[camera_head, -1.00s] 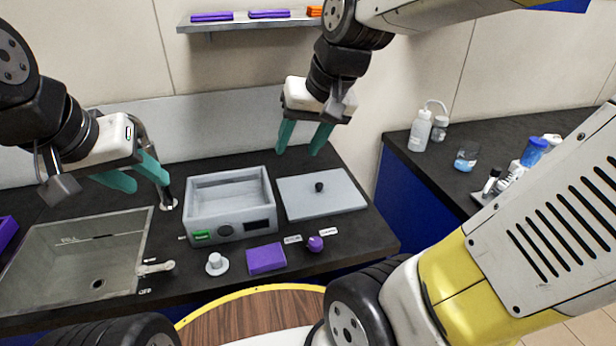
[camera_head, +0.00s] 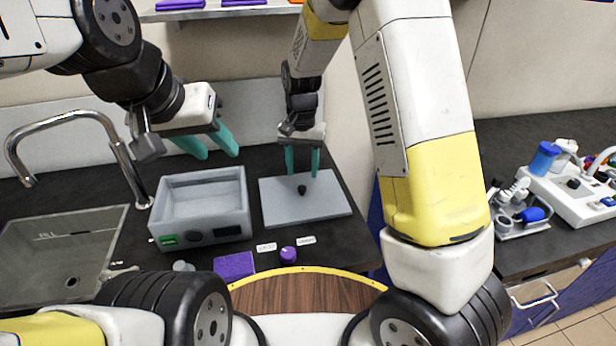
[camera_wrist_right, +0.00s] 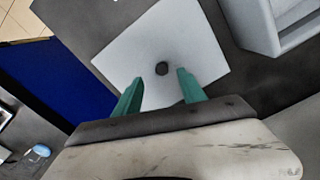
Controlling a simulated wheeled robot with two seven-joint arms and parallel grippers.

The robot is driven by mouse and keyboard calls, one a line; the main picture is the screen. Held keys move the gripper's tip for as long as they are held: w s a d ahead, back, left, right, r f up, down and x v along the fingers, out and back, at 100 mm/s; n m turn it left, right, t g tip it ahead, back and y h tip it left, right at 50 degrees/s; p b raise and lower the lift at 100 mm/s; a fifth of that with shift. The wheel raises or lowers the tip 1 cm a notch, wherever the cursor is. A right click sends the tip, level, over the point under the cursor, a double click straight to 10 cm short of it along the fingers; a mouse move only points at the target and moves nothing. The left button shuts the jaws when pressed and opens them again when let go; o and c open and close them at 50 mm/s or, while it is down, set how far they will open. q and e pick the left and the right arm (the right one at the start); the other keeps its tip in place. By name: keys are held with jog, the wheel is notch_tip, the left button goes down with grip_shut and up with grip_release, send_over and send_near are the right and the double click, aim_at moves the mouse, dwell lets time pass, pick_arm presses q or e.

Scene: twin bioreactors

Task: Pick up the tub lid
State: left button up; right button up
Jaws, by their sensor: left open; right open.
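The tub lid (camera_head: 290,211) is a flat grey plate with a small dark knob (camera_head: 302,189), lying on the dark counter right of the grey tub (camera_head: 200,203). My right gripper (camera_head: 302,172) is open above the lid's back part, its teal fingers pointing down. In the right wrist view the lid (camera_wrist_right: 195,52) lies beyond the open fingertips (camera_wrist_right: 160,76), and the knob (camera_wrist_right: 162,68) shows between and just past them. I see nothing between the fingers. My left gripper (camera_head: 219,150) is open and empty above the back of the tub.
A sink (camera_head: 62,250) with a tall curved faucet (camera_head: 75,115) is at the left. A purple block (camera_head: 234,264) and a purple knob (camera_head: 288,254) sit in front of the tub and lid. A right-hand counter (camera_head: 530,248) carries lab items. A shelf (camera_head: 215,11) is above.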

aim_at(302, 187)
jog(key=f, duration=0.6)
jog(key=shift+w+a+f, duration=0.1)
jog(key=shift+w+f, duration=0.1)
jog(key=shift+w, duration=0.1)
jog(key=shift+c, duration=0.2)
grip_shut()
